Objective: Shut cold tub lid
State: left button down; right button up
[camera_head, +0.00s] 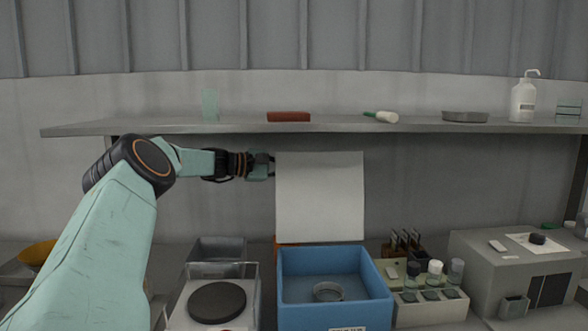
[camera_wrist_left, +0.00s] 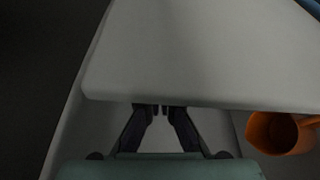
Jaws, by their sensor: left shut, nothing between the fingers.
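The cold tub (camera_head: 335,302) is a blue open box at the front centre, with a round clear dish (camera_head: 328,291) inside. Its pale lid (camera_head: 320,197) stands upright at the tub's back edge, so the tub is open. My left gripper (camera_head: 270,165) is at the lid's upper left edge, shut and empty. In the left wrist view the lid (camera_wrist_left: 205,55) fills the upper middle, and the shut fingertips (camera_wrist_left: 160,106) meet its near edge. I cannot tell whether they touch it. My right gripper is not in view.
A shelf (camera_head: 180,125) runs above the lid, with a red-brown block (camera_head: 288,117) and a white bottle (camera_head: 523,100) on it. A hotplate (camera_head: 217,302) stands left of the tub and a vial rack (camera_head: 430,308) right. An orange cup (camera_wrist_left: 278,132) shows in the wrist view.

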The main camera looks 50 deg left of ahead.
pick_arm(q)
jog(key=shift+s+d+r, duration=0.25)
jog(key=shift+s, duration=0.05)
jog(key=shift+d, duration=0.2)
jog(key=shift+s+d, duration=0.1)
jog(key=shift+d, duration=0.05)
jog(key=shift+r+p, duration=0.1)
jog(key=shift+p, duration=0.2)
